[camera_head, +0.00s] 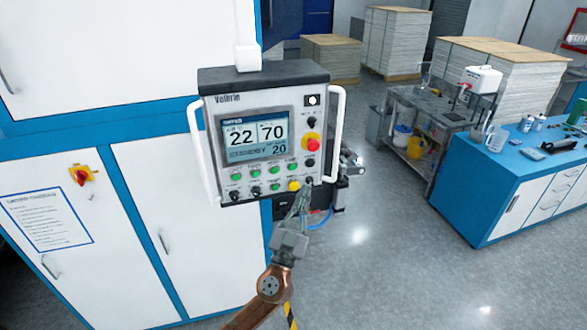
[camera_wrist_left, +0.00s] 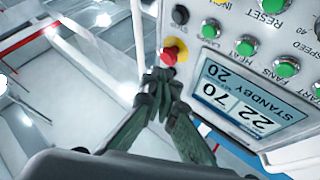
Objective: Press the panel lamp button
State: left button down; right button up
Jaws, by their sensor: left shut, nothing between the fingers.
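The control panel (camera_head: 215,110) has a lit screen and rows of buttons. In the left wrist view it appears upside down, and a green button (camera_wrist_left: 210,28) there has a partly readable label that looks like LAMP. The same button (camera_head: 292,166) seems to be at the right end of the upper green row in the head view. My left gripper (camera_head: 305,187) is shut and empty, in front of the panel's lower right corner. In the wrist view its fingertips (camera_wrist_left: 164,74) are just below the red button (camera_wrist_left: 174,48); I cannot tell whether they touch anything.
White handles (camera_head: 337,130) stick out on both sides of the panel. White and blue cabinets (camera_head: 160,200) stand left and behind. A blue workbench (camera_head: 475,205) and a grey cart (camera_head: 430,105) are to the right. The floor between is clear.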

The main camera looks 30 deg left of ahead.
aim_at(293, 167)
pick_arm(q)
jog(key=w+a+b, duration=0.1)
jog(key=w+a, duration=0.1)
jog(key=a, duration=0.1)
jog(key=w+a+b, duration=0.1)
jog(key=w+a, duration=0.2)
jog(key=shift+w+a, duration=0.35)
dwell(1.0)
dwell(0.4)
jog(key=shift+w+a+b, duration=0.3)
jog(key=shift+b, duration=0.2)
